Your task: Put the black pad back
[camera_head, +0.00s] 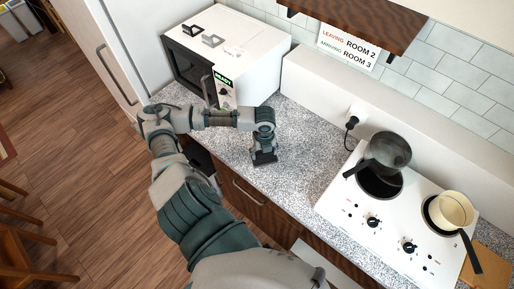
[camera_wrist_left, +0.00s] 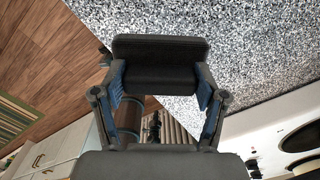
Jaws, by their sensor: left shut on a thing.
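My left gripper (camera_head: 263,146) reaches in from the left over the speckled worktop, between the microwave and the hob, pointing down. It is shut on the black pad (camera_head: 264,158), whose dark lower edge shows just below the fingers. In the left wrist view the black pad (camera_wrist_left: 160,50) spans the gap between the two blue-sided fingers of the gripper (camera_wrist_left: 160,82), with the worktop behind it. I cannot tell whether the pad touches the worktop. My right gripper is not in view.
A white microwave (camera_head: 250,45) stands on the worktop (camera_head: 305,130) at the back left. A white hob (camera_head: 345,205) on the right carries a dark pot (camera_head: 388,150) and a cream pan (camera_head: 453,210). A black plug (camera_head: 351,122) is on the wall ledge. Worktop around the gripper is clear.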

